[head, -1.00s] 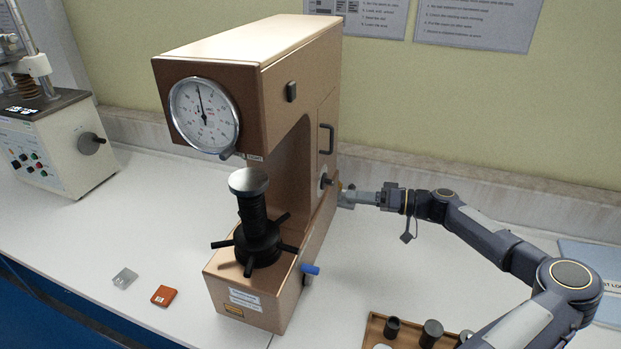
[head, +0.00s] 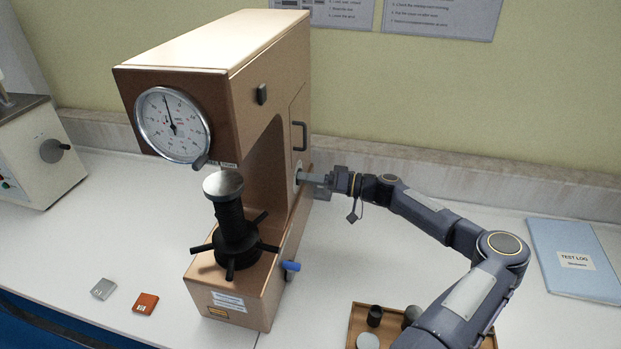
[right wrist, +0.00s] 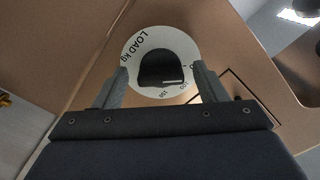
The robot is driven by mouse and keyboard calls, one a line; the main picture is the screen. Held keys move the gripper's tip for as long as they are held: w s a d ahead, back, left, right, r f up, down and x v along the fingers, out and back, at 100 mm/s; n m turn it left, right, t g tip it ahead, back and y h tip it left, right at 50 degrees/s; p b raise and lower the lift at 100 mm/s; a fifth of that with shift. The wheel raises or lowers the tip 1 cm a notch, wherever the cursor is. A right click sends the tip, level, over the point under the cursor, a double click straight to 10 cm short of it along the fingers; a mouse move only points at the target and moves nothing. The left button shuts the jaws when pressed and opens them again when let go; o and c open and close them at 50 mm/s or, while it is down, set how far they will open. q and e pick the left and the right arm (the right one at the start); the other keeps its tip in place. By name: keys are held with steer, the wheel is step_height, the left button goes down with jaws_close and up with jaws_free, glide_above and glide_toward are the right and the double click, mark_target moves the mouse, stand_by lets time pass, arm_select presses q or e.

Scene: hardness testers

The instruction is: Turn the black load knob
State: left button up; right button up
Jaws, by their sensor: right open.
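The black load knob (right wrist: 161,69) sits on a white round dial plate (right wrist: 136,50) marked "LOAD kg" on the side of the tan hardness tester (head: 225,100). My right gripper (right wrist: 160,78) is open. Its two fingers stand on either side of the knob in the right wrist view, with a gap visible on both sides. In the head view my right gripper (head: 312,180) is at the tester's right side and largely hides the knob. A small bar on the knob points right. My left gripper is not in view.
A black spindle with radial handles (head: 234,240) stands under the tester's gauge (head: 173,125). A blue-tipped lever (head: 290,266) sticks out low on the right. A wooden tray (head: 360,318) with small parts lies under my right arm. A blue folder (head: 580,255) lies at right.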

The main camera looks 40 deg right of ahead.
steer(key=c, duration=1)
steer(key=shift+m, duration=0.3)
steer(key=shift+a+m, duration=0.1)
steer(key=shift+m, duration=4)
